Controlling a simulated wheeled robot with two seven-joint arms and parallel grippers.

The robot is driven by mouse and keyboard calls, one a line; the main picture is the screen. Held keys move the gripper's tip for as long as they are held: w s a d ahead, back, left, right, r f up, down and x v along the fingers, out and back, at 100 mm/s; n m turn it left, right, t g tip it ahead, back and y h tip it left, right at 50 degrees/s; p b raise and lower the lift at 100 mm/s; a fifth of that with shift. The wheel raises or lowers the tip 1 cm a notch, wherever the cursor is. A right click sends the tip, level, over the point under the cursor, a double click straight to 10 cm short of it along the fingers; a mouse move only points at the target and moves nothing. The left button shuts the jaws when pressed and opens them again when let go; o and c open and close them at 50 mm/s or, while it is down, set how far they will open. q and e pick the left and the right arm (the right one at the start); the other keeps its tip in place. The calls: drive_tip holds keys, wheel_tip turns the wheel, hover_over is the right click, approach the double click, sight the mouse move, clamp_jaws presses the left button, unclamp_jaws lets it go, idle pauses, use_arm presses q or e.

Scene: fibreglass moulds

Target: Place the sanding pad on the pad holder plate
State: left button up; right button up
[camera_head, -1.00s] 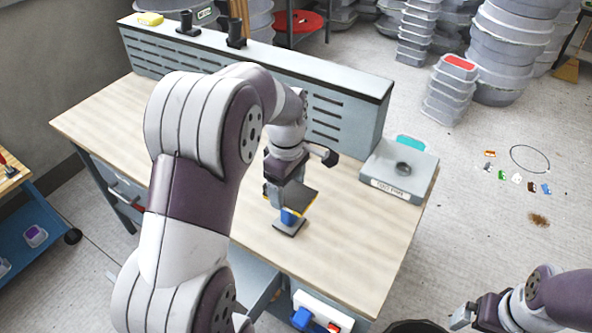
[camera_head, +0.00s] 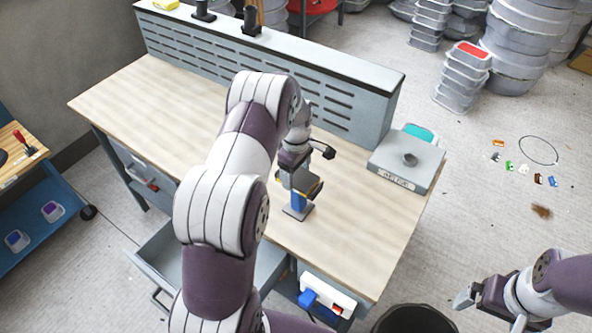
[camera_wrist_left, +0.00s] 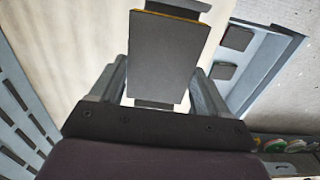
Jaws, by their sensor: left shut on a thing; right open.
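The sanding pad (camera_wrist_left: 168,50) is a dark grey rectangle with a thin yellow-orange edge. My left gripper (camera_head: 290,178) is shut on it, with a finger on each side in the left wrist view (camera_wrist_left: 160,92). In the head view the pad (camera_head: 312,188) is above the workbench. Just below it is a blue upright piece (camera_head: 298,201) on a grey flat base (camera_head: 298,213); I cannot tell whether the pad touches it, or surely whether this is the pad holder plate. My right gripper (camera_head: 464,298) is open and empty, off the bench's front right.
A grey labelled box (camera_head: 405,168) with a dark round knob stands at the right end of the workbench (camera_head: 345,235). A slotted grey panel (camera_head: 330,95) runs along the back. An open drawer (camera_head: 160,265) juts out in front. A dark bin (camera_head: 412,322) stands below right. The bench's left part is clear.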

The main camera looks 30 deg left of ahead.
use_arm(q)
drive_tip(key=o, duration=1)
drive_tip(key=shift+s, duration=0.1)
drive_tip(key=shift+r, duration=0.1)
